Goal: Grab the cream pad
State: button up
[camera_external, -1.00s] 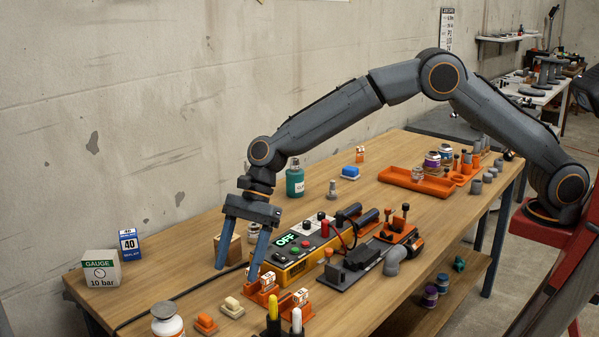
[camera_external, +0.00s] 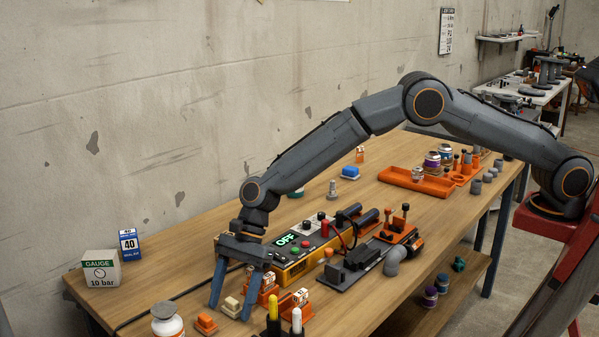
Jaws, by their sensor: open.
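The cream pad (camera_external: 231,306) is a small block low on the wooden table, near its front left part. My gripper (camera_external: 230,309) points down with its two blue fingers apart, one on each side of the pad. The fingertips are close to the table at the pad's height. I cannot tell whether either finger touches the pad.
An orange pad (camera_external: 206,324) lies just left of the gripper. Orange holders with white-labelled parts (camera_external: 301,297) stand close on the right. The yellow control box (camera_external: 298,268) is behind right. A white jar (camera_external: 166,322) stands left; bare table (camera_external: 170,270) lies behind.

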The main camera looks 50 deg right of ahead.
jog(key=c, duration=1.1)
